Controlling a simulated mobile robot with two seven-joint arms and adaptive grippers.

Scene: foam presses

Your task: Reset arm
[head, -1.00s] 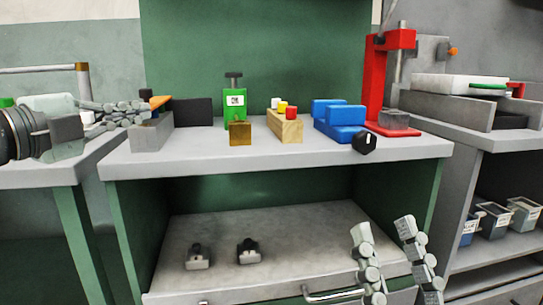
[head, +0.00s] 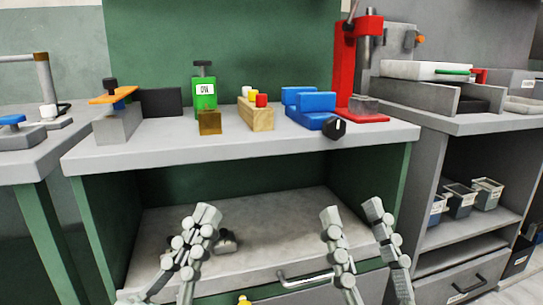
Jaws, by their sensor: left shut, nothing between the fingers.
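My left gripper (head: 207,213) is low in the head view, in front of the lower shelf, with its fingers together and nothing between them. My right gripper (head: 352,211) is low and right of centre, pointing up, its two fingers apart and empty. Both are below the workbench top (head: 380,134) and touch none of the objects on it. One small grey and black piece (head: 227,242) on the lower shelf (head: 270,215) shows beside the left gripper and is partly hidden by it.
The bench holds a green labelled press (head: 204,93), a wooden block with coloured pegs (head: 257,115), blue blocks (head: 310,107) and a red press (head: 344,70). A drawer handle (head: 305,282) sits below. Bins (head: 461,198) stand on the right shelf.

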